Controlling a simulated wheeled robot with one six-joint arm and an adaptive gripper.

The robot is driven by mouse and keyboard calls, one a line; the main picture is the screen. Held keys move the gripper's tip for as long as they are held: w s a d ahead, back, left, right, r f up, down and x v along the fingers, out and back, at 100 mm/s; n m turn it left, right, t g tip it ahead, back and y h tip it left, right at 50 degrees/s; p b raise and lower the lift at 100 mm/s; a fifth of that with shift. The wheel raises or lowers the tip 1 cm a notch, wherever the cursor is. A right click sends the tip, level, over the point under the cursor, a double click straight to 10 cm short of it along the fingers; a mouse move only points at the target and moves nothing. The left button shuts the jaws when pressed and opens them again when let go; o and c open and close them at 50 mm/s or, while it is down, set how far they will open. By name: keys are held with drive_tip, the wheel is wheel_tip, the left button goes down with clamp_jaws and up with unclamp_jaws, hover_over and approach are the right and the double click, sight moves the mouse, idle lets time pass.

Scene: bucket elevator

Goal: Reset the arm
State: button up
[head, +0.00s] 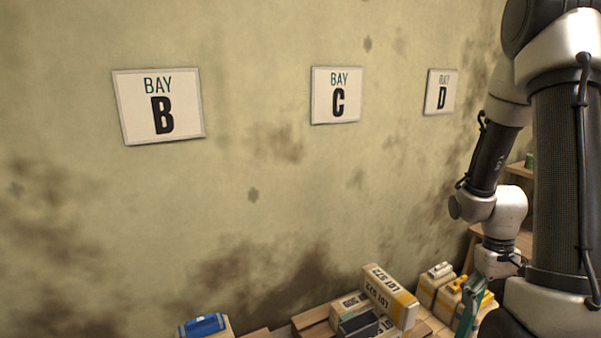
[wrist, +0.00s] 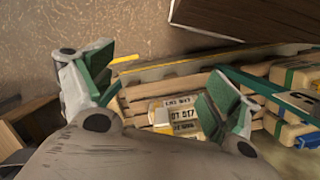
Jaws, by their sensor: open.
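My arm runs down the right side of the head view, with my gripper (head: 474,296) low in the picture, beside the boxes at the foot of the wall. Part of the gripper is hidden behind my own arm. In the wrist view my gripper (wrist: 158,92) has its two green-padded fingers spread wide apart. Nothing is held between them. Boxes with printed labels (wrist: 183,121) show beyond the gap between the fingers, on a slatted wooden surface (wrist: 140,96).
A wooden shelf (head: 520,171) is partly behind my arm.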

drive_tip(key=s+a+r+t, duration=0.2)
drive_tip(key=a+r, duration=0.2)
drive_tip(key=r, duration=0.5)
drive_tip(key=s+a+r+t, duration=0.2)
drive_tip(key=a+r, duration=0.2)
drive_tip(key=r, duration=0.4)
drive_tip(key=s+a+r+n+t, duration=0.1)
drive_tip(key=s+a+r+t, duration=0.1)
drive_tip(key=r, duration=0.7)
drive_tip(key=s+a, duration=0.1)
drive_tip(key=a, duration=0.1)
drive_tip(key=shift+a+r+t, duration=0.35)
drive_tip(key=shift+t, duration=0.05)
